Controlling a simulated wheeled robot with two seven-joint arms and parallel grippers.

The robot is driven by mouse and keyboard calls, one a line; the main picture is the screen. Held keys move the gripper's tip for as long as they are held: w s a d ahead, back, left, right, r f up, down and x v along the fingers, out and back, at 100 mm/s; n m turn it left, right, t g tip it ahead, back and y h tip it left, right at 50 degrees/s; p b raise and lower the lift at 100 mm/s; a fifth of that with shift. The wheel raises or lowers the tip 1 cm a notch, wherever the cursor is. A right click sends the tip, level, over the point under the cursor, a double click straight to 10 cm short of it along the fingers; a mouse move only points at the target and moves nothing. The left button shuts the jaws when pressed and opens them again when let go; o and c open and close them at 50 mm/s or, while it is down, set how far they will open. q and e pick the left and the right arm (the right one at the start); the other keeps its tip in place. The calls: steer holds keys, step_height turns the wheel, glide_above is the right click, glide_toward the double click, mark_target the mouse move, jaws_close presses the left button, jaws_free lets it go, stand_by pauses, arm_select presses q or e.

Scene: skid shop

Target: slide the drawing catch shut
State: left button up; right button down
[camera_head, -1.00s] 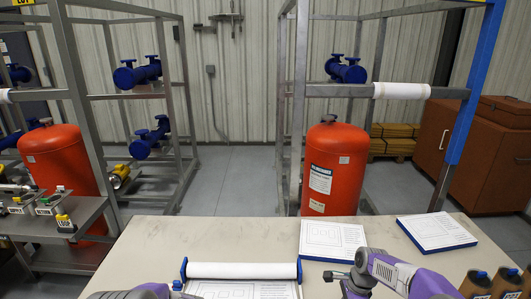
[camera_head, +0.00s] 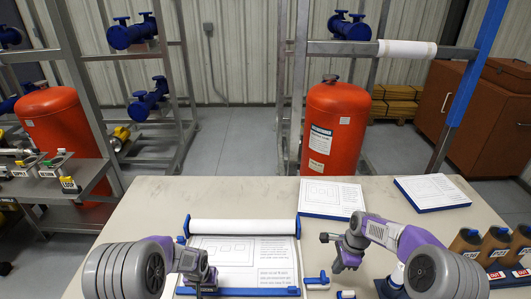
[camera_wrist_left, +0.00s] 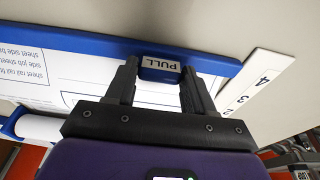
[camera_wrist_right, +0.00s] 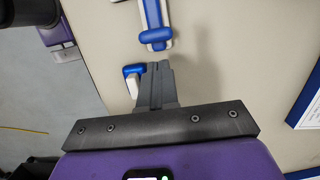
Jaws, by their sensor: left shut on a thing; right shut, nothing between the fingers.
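The drawing board (camera_head: 297,250) has a blue edge, a printed sheet and a white roller (camera_head: 243,226) across its far side. My left gripper (camera_head: 203,283) is at its near edge. In the left wrist view its fingers (camera_wrist_left: 158,88) are shut on a blue block marked PULL (camera_wrist_left: 160,68). My right gripper (camera_head: 341,268) is shut and empty, right of the board. Below it lies a small blue-and-white slide piece (camera_head: 317,281), probably the catch. In the right wrist view, a blue-and-white bar (camera_wrist_right: 155,25) and a blue-capped piece (camera_wrist_right: 132,75) lie near the fingertips (camera_wrist_right: 158,70).
Two more boards with sheets (camera_head: 331,197) (camera_head: 432,191) lie at the table's back right. A numbered white strip (camera_wrist_left: 255,85) lies beside the PULL block.

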mark_target(316, 279)
arm_select(q)
steer(key=shift+s+f, duration=0.1)
steer(key=shift+s, duration=0.1)
arm_select(e)
steer(key=shift+f, duration=2.25)
steer(key=shift+a, duration=0.15)
steer(key=shift+a, duration=1.45)
steer(key=shift+a, duration=1.25)
step_height(316, 279, up, 9)
